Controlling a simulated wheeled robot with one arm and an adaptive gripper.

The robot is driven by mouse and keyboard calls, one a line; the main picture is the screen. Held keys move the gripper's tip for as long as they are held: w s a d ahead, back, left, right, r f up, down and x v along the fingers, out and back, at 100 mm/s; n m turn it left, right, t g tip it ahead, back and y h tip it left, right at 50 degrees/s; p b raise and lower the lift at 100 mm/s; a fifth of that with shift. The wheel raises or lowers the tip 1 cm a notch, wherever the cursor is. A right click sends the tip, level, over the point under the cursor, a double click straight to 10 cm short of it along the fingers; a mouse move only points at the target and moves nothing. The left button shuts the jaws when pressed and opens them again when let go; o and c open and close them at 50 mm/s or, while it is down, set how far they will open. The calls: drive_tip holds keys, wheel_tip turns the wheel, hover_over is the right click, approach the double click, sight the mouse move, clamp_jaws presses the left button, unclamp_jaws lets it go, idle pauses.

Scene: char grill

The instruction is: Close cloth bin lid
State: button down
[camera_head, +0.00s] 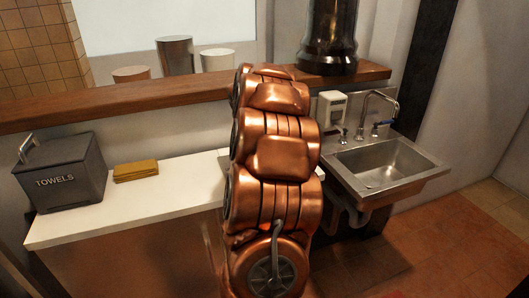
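The cloth bin (65,188) is a dark grey box marked "TOWELS" at the left end of the white counter. A light metal handle (28,147) stands up at its upper left. The top of the bin is dark, and I cannot tell clearly whether the lid is fully shut or partly open. My copper arm rises through the middle of the view, well to the right of the bin and apart from it. My gripper is not in view.
A folded mustard cloth (136,171) lies on the white counter (115,219), right of the bin. A wooden ledge (160,94) runs behind. A steel sink (385,166) with a faucet (381,105) is at right. Clear counter lies between the cloth and my arm.

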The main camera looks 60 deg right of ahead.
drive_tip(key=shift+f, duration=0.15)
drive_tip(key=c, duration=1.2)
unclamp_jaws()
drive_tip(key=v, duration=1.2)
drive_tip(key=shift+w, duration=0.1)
